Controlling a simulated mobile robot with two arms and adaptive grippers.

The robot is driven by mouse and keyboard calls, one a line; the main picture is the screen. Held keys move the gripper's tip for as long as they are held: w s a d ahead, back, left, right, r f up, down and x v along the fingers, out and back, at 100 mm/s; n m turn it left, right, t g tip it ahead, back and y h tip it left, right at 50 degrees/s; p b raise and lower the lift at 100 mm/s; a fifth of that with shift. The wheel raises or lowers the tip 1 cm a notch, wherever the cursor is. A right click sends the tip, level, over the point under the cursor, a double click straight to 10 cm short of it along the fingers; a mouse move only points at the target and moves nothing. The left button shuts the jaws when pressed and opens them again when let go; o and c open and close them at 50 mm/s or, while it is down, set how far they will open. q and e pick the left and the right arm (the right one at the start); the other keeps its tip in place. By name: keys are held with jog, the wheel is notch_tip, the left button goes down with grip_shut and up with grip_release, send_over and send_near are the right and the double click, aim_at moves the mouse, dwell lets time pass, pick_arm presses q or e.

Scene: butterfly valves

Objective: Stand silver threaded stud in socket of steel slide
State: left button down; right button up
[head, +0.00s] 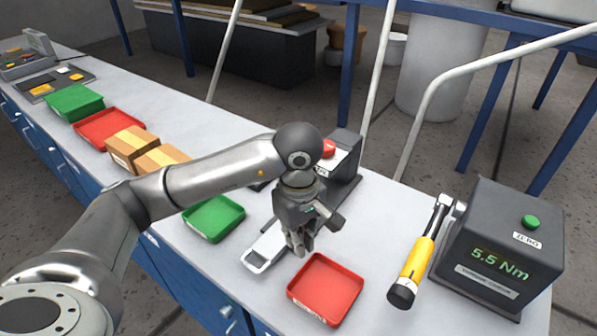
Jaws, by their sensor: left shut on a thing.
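My left gripper (300,246) points down over the bench, in front of a dark grey device with a red button. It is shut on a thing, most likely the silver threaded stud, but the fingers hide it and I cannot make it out. The steel slide (259,257) is a flat, light metal piece with a slot at its near end. It lies on the bench just left of and partly behind the gripper. Its socket is not clearly visible. My right gripper is not in view.
A red tray (326,289) lies close in front of the gripper, and a green tray (214,218) lies to its left. The dark device (345,160) stands behind. A yellow-handled torque wrench (418,260) and a torque tester (499,247) reading 5.5 Nm are at right.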

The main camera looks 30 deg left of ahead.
pick_arm(q)
jog(key=w+a+r+m+p, duration=0.2)
jog(key=w+a+m, duration=0.35)
jog(key=m, duration=1.15)
jog(key=w+a+r+m+p, duration=0.1)
jog(key=w+a+m+p, duration=0.15)
jog(key=w+m, duration=0.95)
jog(key=shift+s+d+f+m+b, duration=0.2)
jog(key=shift+s+f+m+b, duration=0.55)
jog(key=shift+s+f+m, duration=0.25)
jog(key=shift+s+d+f+m+b, duration=0.2)
jog(key=shift+s+f+m+b, duration=0.5)
jog(key=shift+s+f+m, duration=0.35)
jog(key=shift+f, duration=0.35)
jog(key=shift+s+f, duration=0.1)
jog(key=shift+f, duration=0.15)
